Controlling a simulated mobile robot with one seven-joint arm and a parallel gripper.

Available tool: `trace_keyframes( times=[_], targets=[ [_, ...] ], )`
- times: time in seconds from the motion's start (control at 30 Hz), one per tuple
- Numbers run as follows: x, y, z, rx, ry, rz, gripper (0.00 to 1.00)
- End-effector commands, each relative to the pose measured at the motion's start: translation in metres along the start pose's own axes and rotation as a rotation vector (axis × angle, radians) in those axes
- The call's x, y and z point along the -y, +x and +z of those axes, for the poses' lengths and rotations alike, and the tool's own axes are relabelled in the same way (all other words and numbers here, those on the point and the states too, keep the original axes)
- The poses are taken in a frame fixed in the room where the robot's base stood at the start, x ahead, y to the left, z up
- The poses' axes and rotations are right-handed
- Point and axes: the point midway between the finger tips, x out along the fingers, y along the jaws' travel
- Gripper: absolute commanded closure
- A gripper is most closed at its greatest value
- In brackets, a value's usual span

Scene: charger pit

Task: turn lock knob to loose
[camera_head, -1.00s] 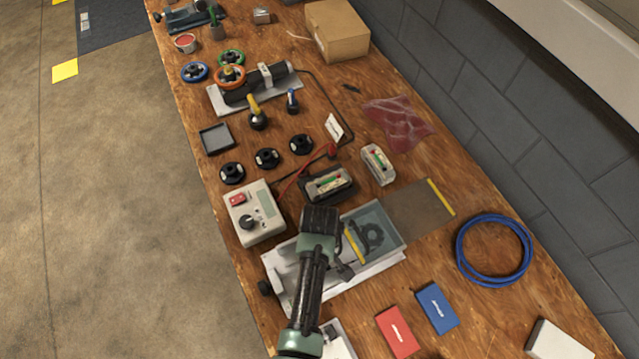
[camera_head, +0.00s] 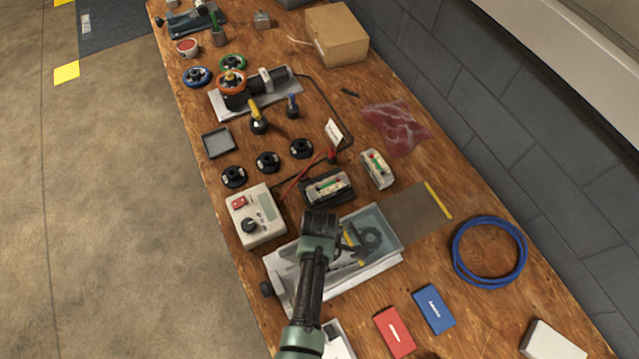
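A black round knob (camera_head: 266,289) sticks out from the left end of a pale fixture (camera_head: 285,270); it may be the lock knob, but I cannot read any marking on it. The fixture has a grey-blue see-through part (camera_head: 385,222) over a dark ring-shaped piece (camera_head: 369,239). My arm reaches in from the bottom and covers the middle of the fixture. My gripper (camera_head: 346,257) is mostly hidden behind my wrist, over the fixture and right of the black knob. Its fingers are too unclear to show whether they are open or hold anything.
A control box (camera_head: 262,208) with a black dial (camera_head: 249,226) stands just behind the fixture. A blue cable coil (camera_head: 457,254), red box (camera_head: 394,333) and blue box (camera_head: 434,309) lie to the right. Bare wood shows between them.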

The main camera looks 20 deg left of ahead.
Motion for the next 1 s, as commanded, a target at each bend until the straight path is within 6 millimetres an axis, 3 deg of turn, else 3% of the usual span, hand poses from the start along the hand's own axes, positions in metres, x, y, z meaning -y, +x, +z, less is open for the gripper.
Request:
trace_keyframes(
  times=[0.5, 0.53, 0.67, 1.0],
  targets=[
    [-0.0011, -0.0008, -0.0013, -0.003, -0.018, 0.003, 1.00],
    [-0.0011, -0.0008, -0.0013, -0.003, -0.018, 0.003, 0.53],
    [-0.0009, -0.0006, -0.0010, -0.002, -0.018, 0.002, 0.30],
    [-0.0003, -0.0015, -0.0004, -0.001, -0.017, 0.001, 0.28]
  ],
)
